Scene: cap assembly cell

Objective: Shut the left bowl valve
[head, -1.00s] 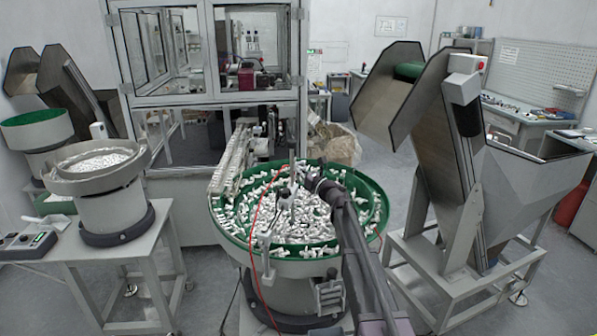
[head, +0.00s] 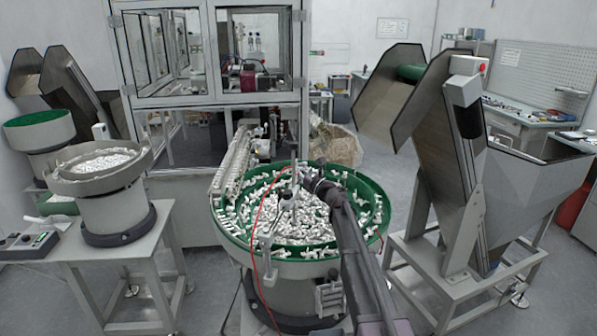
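A big green-rimmed bowl (head: 222,222) full of white parts stands in the middle. A slim grey fitting (head: 265,248) with a red hose (head: 256,222) is at its front left rim; I cannot tell whether this is the valve or how its handle is set. A smaller grey bowl (head: 68,186) with white parts stands on a table at the left; no valve can be made out on it. My arm reaches over the green bowl from the lower right. My gripper (head: 287,200) is above the parts, right of the fitting and apart from it. Its fingers are too small to read.
A control box (head: 28,243) and a scoop lie on the left table (head: 125,255). A linear track (head: 232,160) runs back from the green bowl to a glazed machine (head: 215,60). A hopper with conveyor (head: 465,190) stands close at the right.

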